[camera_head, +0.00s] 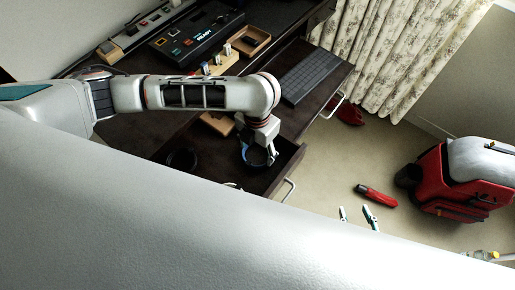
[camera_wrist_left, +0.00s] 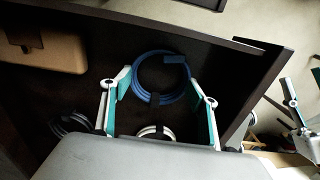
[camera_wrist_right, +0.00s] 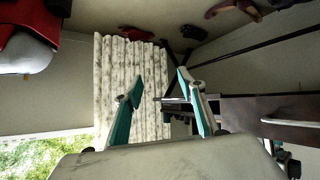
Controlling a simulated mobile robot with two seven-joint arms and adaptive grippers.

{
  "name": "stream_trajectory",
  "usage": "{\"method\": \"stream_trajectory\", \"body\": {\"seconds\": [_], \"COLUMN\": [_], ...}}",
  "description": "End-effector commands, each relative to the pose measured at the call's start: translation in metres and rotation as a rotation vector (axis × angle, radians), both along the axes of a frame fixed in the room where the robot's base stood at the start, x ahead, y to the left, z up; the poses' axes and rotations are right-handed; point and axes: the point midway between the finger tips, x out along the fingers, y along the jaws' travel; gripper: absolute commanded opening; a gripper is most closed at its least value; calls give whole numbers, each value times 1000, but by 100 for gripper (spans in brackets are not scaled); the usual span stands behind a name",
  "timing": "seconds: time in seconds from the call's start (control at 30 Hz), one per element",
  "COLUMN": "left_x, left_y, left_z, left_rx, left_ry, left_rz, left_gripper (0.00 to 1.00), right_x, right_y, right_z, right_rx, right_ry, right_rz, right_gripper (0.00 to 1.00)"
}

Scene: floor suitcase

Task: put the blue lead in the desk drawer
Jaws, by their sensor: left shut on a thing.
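The blue lead (camera_head: 257,157) is a coil with a dark wrap, hanging at my left gripper (camera_head: 259,146) over the open desk drawer (camera_head: 289,169). In the left wrist view, the lead (camera_wrist_left: 187,82) shows at and between the fingertips of my left gripper (camera_wrist_left: 162,92), with the dark drawer floor behind it. The fingers stand apart but are shut on the lead. My right gripper (camera_head: 357,216) is open and empty above the floor; its spread fingers also show in the right wrist view (camera_wrist_right: 160,88).
The drawer also contains a black coil (camera_head: 181,159), a white coil (camera_wrist_left: 155,131) and a tan box (camera_wrist_left: 45,42). A keyboard (camera_head: 310,76) lies on another pulled-out part of the desk. A red vacuum (camera_head: 440,185) and a red tool (camera_head: 376,195) are on the floor.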

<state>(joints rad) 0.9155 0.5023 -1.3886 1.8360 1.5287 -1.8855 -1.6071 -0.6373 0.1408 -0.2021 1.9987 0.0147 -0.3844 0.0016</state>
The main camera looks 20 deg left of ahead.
Motion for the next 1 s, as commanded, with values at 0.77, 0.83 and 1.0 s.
{"method": "stream_trajectory", "body": {"seconds": [0.77,0.83,1.0], "left_x": [1,1,2], "left_y": [0,0,0], "left_z": [9,20,56], "left_rx": [0,0,-1], "left_ry": [-4,-5,-8], "left_rz": [-1,0,-1], "left_gripper": [76,76,76], "right_x": [-1,0,-1], "right_y": [2,3,5], "right_z": [1,6,16], "right_rx": [4,8,20], "right_ry": [2,0,-1], "right_rz": [2,2,-1], "right_gripper": [40,40,40]}}
